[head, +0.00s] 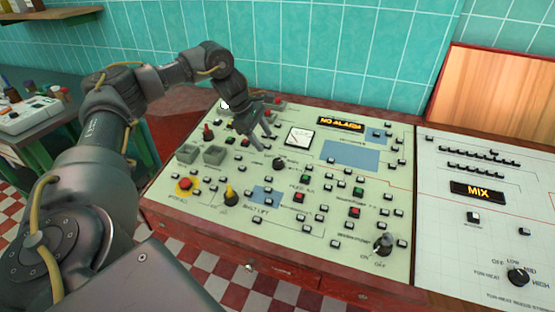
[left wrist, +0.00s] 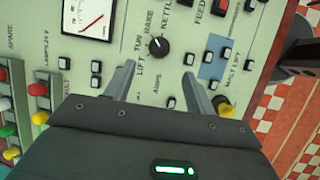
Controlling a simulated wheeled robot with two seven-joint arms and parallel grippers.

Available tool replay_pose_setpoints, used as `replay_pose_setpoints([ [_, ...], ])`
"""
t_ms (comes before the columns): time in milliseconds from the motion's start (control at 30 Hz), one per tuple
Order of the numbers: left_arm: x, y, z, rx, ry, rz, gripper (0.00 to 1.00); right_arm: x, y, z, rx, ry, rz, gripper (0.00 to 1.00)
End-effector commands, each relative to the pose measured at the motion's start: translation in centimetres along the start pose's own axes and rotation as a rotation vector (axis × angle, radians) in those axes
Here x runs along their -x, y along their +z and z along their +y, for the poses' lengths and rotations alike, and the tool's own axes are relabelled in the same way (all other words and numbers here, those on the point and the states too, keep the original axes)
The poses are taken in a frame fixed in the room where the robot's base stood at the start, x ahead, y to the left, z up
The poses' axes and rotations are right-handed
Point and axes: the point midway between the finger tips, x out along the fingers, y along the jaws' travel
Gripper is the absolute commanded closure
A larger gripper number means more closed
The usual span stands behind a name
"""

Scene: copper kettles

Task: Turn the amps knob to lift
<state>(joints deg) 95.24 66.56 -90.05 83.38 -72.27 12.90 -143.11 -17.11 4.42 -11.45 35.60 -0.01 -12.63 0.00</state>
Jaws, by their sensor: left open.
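The amps knob is a small black round knob (head: 279,163) on the pale green panel (head: 330,255). My left gripper (head: 258,139) is over the panel, up and left of the knob in the head view. In the left wrist view its two fingers (left wrist: 159,72) are apart and empty, with the knob just beyond the tips. My right gripper is not in view.
A dial meter (head: 298,137) and a NO ALARM display (head: 341,122) are nearby. Several small buttons surround the knob. A yellow knob (head: 230,196) and a red button (head: 185,184) are at the lower left. A white panel with a MIX display (head: 477,191) is to the right.

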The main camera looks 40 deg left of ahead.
Motion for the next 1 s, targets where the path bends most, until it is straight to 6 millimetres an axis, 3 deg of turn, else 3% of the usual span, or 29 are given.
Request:
replay_pose_setpoints([
  [500, -8.7, 0.2, 0.0, -0.002, -0.005, 0.001, 0.45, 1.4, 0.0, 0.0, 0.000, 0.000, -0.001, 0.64],
  [700, -10.1, 0.2, 0.0, -0.004, -0.004, 0.001, 0.45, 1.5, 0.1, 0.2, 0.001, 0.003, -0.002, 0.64],
  [1000, -10.3, 0.3, 0.0, -0.004, -0.003, 0.000, 0.46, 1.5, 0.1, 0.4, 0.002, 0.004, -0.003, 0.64],
])
